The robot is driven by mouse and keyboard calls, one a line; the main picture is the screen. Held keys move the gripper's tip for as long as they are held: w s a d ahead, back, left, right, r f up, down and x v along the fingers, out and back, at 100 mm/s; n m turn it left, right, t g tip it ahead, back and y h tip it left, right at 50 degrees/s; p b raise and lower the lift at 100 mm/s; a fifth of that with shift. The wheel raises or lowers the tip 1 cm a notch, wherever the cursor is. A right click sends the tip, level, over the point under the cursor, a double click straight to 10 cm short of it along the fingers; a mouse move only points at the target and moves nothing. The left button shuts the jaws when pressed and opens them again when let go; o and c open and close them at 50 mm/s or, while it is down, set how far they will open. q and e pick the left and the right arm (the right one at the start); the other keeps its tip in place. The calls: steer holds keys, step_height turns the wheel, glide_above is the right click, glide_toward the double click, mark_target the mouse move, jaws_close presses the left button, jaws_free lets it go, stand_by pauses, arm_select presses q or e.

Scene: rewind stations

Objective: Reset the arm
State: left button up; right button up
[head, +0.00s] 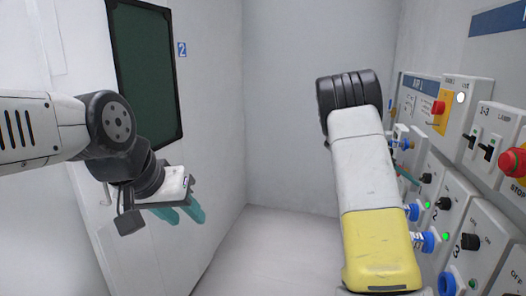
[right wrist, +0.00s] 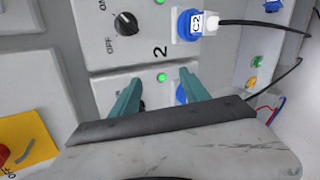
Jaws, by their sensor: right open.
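My left gripper (head: 188,221) hangs at the left in the head view, in front of the white wall. Its two teal fingers show apart, with nothing seen between them. My right arm reaches forward to the control panels on the right wall. In the head view its gripper is mostly hidden behind the arm, with a bit of teal showing. In the right wrist view the right gripper (right wrist: 160,75) is open and empty, its teal fingers in front of the panel marked 2 (right wrist: 160,52). A black dial (right wrist: 126,23) and a blue plug labelled C2 (right wrist: 189,24) sit beyond the fingertips.
The right wall carries panels with green lamps, blue plugs, black switches (head: 470,140) and a red STOP button (head: 512,162). A dark board (head: 147,70) hangs left. The middle floor (head: 265,250) is clear.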

steer(key=s+a+r+t+y, duration=0.3)
steer(key=s+a+y, duration=0.1)
steer(key=s+a, duration=0.4)
steer(key=s+a+r+n+t+y, duration=0.1)
steer(key=s+a+r+t+y, duration=0.2)
steer(key=s+a, duration=0.5)
steer(key=s+a+r+n+t+y, duration=0.1)
steer(key=s+a+r+t+y, duration=0.2)
steer(key=a, duration=1)
steer(key=s+t+y, duration=0.1)
steer(key=s+y, duration=0.2)
steer(key=s, duration=0.2)
steer(key=shift+a+t, duration=0.4)
steer(key=shift+c, duration=0.4)
